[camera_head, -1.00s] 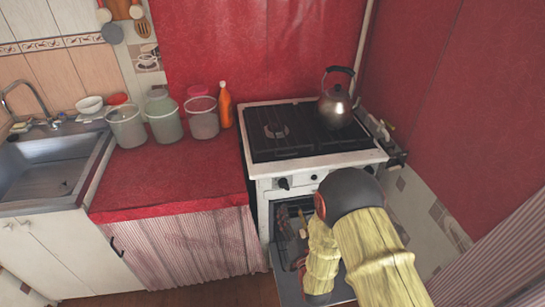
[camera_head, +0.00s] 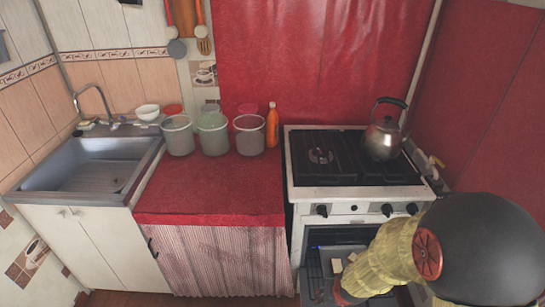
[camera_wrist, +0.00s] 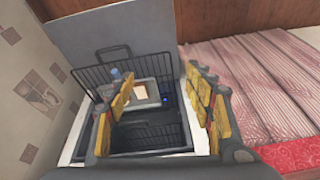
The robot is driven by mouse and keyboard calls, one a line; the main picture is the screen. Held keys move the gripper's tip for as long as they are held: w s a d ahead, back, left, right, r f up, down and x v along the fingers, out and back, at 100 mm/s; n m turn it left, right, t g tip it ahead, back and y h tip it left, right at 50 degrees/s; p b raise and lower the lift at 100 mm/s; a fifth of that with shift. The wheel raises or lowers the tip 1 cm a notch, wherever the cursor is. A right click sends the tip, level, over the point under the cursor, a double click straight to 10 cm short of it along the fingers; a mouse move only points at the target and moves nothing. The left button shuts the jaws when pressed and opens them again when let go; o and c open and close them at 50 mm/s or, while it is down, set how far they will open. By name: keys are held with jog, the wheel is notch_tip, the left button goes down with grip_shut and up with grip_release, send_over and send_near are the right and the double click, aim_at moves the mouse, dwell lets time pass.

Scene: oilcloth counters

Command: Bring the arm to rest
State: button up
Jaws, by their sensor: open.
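My gripper (camera_wrist: 160,82) is open in the wrist view, with its two yellow-padded fingers apart and nothing held between them. It is above the open oven of the stove (camera_head: 360,205). Past the fingers I see a dark wire rack (camera_wrist: 103,72) and a pale flat object (camera_wrist: 150,90) that I cannot identify. In the head view my arm, in its yellow sleeve, reaches down at the lower right in front of the stove. It hides part of the oven, and my fingers cannot be made out there.
A kettle (camera_head: 382,138) stands on the stove's right rear. Several translucent containers (camera_head: 178,136) and an orange bottle (camera_head: 272,125) stand on the red counter (camera_head: 210,190). The sink (camera_head: 85,172) is at the left. A red wall (camera_head: 470,110) rises close on the right.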

jog(key=s+r+p, duration=0.1)
jog(key=s+r, duration=0.3)
jog(key=r, duration=0.9)
jog(key=s+r+n+t+p, duration=0.1)
jog(key=s+r, duration=0.4)
jog(key=r, duration=0.8)
jog(key=s+r+t+p, duration=0.1)
jog(key=s+r, duration=0.3)
jog(key=r, duration=0.9)
jog(key=shift+s+n+p, duration=0.3)
jog(key=shift+p, duration=0.3)
jog(key=shift+c, duration=0.4)
